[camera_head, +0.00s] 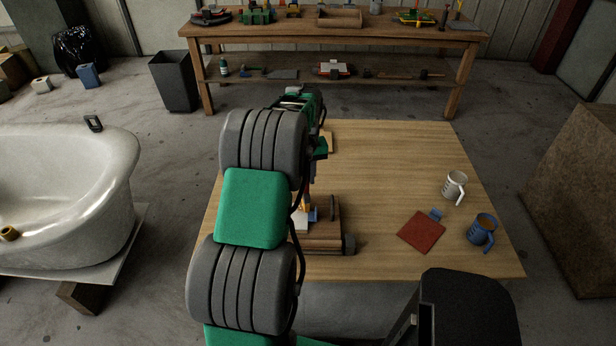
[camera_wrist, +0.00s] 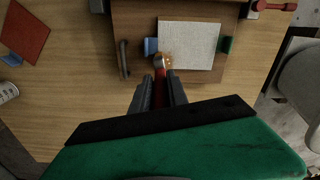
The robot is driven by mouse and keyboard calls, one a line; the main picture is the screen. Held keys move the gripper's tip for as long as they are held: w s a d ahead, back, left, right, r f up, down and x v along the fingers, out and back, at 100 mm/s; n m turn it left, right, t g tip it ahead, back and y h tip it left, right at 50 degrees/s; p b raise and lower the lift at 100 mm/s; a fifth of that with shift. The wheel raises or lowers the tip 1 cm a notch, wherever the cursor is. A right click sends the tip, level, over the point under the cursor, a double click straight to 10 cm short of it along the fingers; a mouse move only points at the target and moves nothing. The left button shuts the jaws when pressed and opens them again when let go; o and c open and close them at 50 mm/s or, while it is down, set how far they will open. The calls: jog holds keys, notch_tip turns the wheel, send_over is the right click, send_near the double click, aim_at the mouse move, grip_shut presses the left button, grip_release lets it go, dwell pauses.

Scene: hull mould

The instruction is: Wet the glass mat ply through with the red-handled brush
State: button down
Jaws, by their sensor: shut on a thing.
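My gripper (camera_wrist: 160,98) is shut on the red-handled brush (camera_wrist: 161,90) in the wrist view. The brush points away from me, and its head is at the lower left edge of the glass mat ply (camera_wrist: 195,42). The ply is a pale, speckled rectangle on a wooden board (camera_wrist: 140,20). A small amber patch shows on the ply beside the brush head; the rest looks pale and dry. I cannot tell whether the bristles touch the ply. In the head view my arm hides the gripper, the brush and most of the ply.
A blue block (camera_wrist: 150,46) and a green block (camera_wrist: 227,45) flank the ply. A dark handle (camera_wrist: 124,58) stands on the board's left. A red square (camera_head: 421,232), white mug (camera_head: 454,186) and blue mug (camera_head: 481,231) occupy the table's right. The table's far right (camera_head: 400,150) is clear.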

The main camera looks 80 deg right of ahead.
jog(key=shift+w+a, duration=3.35)
jog(key=shift+w, duration=2.8)
jog(key=shift+s, duration=7.3)
jog(key=w+a, duration=0.3)
jog(key=w, duration=1)
jog(key=shift+w+a, duration=0.25)
jog(key=shift+w, duration=0.15)
